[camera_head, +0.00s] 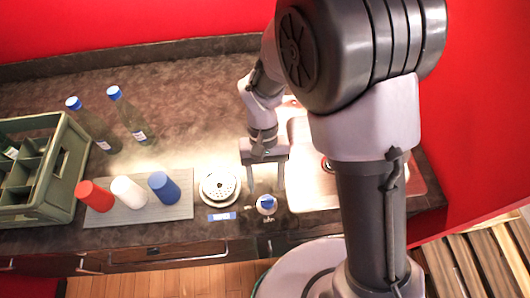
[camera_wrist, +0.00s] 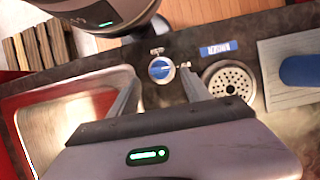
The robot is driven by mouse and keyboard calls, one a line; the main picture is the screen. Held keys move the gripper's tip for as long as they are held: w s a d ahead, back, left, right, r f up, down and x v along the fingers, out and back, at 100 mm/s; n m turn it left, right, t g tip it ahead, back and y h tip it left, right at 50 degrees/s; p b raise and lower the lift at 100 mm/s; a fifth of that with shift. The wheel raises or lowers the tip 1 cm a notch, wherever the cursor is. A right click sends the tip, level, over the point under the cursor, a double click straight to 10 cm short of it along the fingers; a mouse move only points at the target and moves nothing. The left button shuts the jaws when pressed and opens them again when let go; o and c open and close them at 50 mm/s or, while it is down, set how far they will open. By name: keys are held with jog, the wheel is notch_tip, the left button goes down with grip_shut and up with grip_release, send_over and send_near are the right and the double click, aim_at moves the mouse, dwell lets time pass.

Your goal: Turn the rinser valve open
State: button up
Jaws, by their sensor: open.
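The rinser valve (camera_head: 266,204) is a small round knob, blue and white, near the front edge of the counter. It also shows in the wrist view (camera_wrist: 160,69), with small metal fittings beside it. The round perforated rinser (camera_head: 219,186) lies left of it in the head view and right of it in the wrist view (camera_wrist: 231,85). A blue label (camera_head: 222,217) is stuck in front of the rinser. My gripper (camera_head: 266,187) is open and empty, pointing down. In the wrist view the valve appears between its fingertips (camera_wrist: 160,77); I cannot tell whether they touch it.
A sink basin (camera_wrist: 75,115) adjoins the valve. A grey mat (camera_head: 150,213) bears red (camera_head: 95,196), white (camera_head: 128,192) and blue (camera_head: 163,189) cups. A green crate (camera_head: 65,175) and two blue-capped bottles (camera_head: 132,118) stand at left. The counter behind the rinser is clear.

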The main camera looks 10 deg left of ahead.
jog(key=p+v, duration=0.3)
jog(key=v, duration=0.9)
jog(key=shift+w, duration=0.1)
